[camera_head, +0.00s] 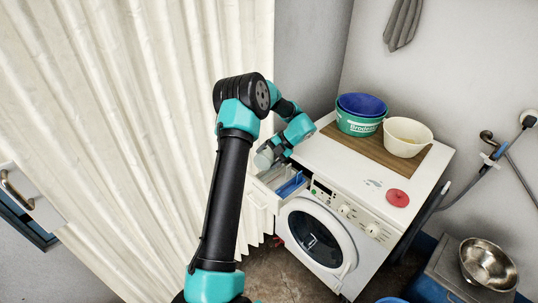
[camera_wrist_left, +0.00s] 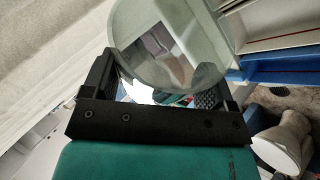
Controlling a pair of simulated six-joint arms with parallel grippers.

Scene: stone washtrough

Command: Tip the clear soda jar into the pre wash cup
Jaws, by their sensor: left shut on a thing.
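The clear soda jar (camera_head: 264,158) is in my left gripper (camera_head: 274,149), above the open detergent drawer (camera_head: 262,194) of the washing machine. In the left wrist view the clear jar (camera_wrist_left: 172,42) shows its round end between the two black fingers of my left gripper (camera_wrist_left: 160,88), which is shut on it. The jar looks tilted in the head view; what it contains I cannot tell. The drawer has pale compartments and a blue part (camera_head: 291,184); it also shows in the left wrist view (camera_wrist_left: 275,28). I cannot tell which compartment is the pre wash cup. My right gripper is not in view.
On the white washing machine (camera_head: 310,150) a wooden board (camera_head: 362,150) bears a green tub (camera_head: 358,124) with a blue bowl (camera_head: 362,104) and a cream bowl (camera_head: 408,137). A red lid (camera_head: 397,198) lies near the front. A cream curtain (camera_head: 110,110) hangs left.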

